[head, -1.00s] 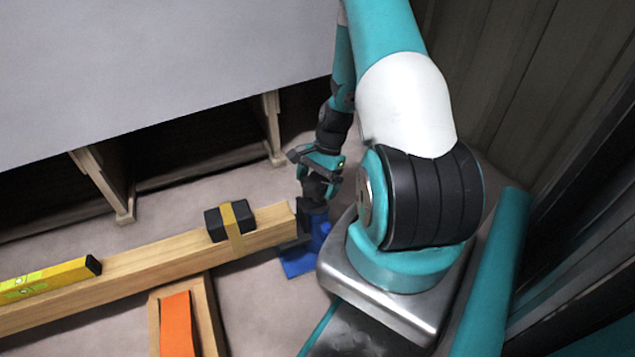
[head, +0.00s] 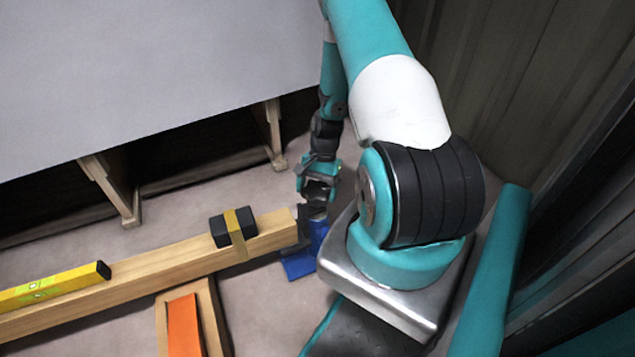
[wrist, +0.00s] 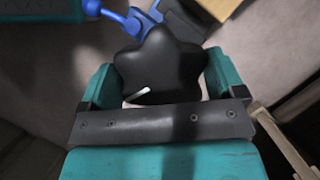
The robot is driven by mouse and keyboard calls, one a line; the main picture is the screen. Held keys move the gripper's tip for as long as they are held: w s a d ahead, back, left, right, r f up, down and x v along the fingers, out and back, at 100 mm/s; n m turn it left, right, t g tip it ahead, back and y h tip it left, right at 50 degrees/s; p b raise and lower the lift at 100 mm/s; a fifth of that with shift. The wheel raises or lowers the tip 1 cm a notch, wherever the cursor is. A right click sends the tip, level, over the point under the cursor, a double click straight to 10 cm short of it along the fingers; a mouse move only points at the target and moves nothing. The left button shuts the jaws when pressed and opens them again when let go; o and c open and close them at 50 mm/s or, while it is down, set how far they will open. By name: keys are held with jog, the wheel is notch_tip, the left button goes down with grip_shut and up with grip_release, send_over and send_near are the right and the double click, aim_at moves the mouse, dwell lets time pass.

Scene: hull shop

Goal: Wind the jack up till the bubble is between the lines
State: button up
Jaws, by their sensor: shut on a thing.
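A blue jack (head: 302,258) stands on the floor at the right end of a wooden beam (head: 170,264). Its black star-shaped knob (wrist: 160,62) fills the space between my fingers in the wrist view, with a short white mark near its lower edge. My gripper (wrist: 158,82) is shut on this knob; in the head view my gripper (head: 318,190) is above the jack and hides most of the knob. A yellow spirit level (head: 50,288) lies on the beam at the left. Its bubble is too small to read against the lines.
A dark block (head: 231,229) is strapped to the beam near the jack. An orange piece (head: 184,325) lies on a wooden support (head: 209,310) under the beam. A large grey panel (head: 150,60) on wooden brackets overhangs behind. A ribbed wall (head: 510,90) is close on the right.

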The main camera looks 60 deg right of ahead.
jog(key=n+g+p, duration=0.1)
jog(key=n, duration=0.1)
jog(key=n+p, duration=0.2)
jog(key=shift+s+r+n+g+h, duration=0.2)
jog(key=shift+n+g+h, duration=0.1)
jog(key=shift+g+h, duration=0.1)
jog(key=n+g+h+p, duration=0.1)
jog(key=n+p, duration=0.1)
jog(key=n, duration=0.2)
jog(key=shift+w+f+n+p, duration=0.1)
jog(key=shift+n+p, duration=0.2)
jog(key=shift+p, duration=0.1)
jog(key=n+h+p, duration=0.2)
jog(key=n, duration=0.2)
jog(key=shift+n+g, duration=0.3)
jog(key=shift+g, duration=0.1)
jog(key=shift+d+f+n+h+p, duration=0.15)
jog(key=shift+n+h+p, duration=0.65)
jog(key=shift+n, duration=1.2)
jog(key=shift+w, duration=0.1)
jog(key=o, duration=0.6)
